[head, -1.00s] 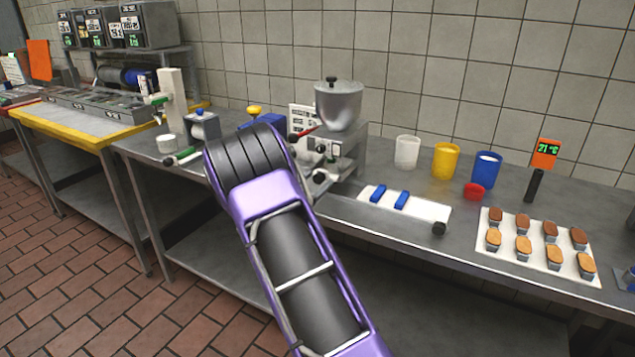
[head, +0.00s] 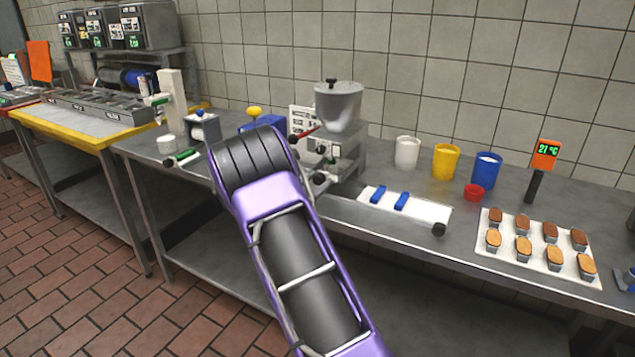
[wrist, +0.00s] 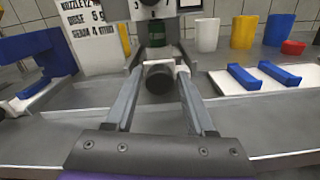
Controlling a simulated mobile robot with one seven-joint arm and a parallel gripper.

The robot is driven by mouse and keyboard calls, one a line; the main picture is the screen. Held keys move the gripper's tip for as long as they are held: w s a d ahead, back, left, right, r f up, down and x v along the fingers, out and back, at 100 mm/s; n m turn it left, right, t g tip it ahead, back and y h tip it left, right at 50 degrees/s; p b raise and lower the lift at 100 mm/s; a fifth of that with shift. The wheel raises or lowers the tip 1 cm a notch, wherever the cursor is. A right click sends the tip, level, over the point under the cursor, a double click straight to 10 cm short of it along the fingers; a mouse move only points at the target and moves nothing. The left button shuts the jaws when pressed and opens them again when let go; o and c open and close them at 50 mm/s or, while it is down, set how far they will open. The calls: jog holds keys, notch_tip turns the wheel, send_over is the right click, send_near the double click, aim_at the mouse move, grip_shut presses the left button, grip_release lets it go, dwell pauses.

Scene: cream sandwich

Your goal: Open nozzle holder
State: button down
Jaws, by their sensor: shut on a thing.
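The filling machine with its steel hopper (head: 339,104) stands on the steel counter near the middle of the head view. In the wrist view, a round dark knob (wrist: 158,78) sits low on the front of the machine, below a dark green cylindrical part (wrist: 157,52); I take it to be the nozzle holder's handle. My gripper (wrist: 160,72) has one finger on each side of this knob and is shut on it.
A white board with two blue bars (head: 389,196) lies right of the machine. White, yellow and blue cups (head: 445,161) stand behind it. A tray of small cakes (head: 550,262) is far right. A blue block (wrist: 33,60) stands close on the left.

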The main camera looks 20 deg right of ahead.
jog(key=v, duration=1.1)
jog(key=shift+a, duration=0.2)
jog(key=shift+s, duration=0.1)
jog(key=c, duration=0.5)
grip_release()
jog(key=p+v, duration=0.1)
jog(key=v, duration=1.6)
jog(key=shift+s, duration=0.2)
jog(key=shift+a, duration=0.15)
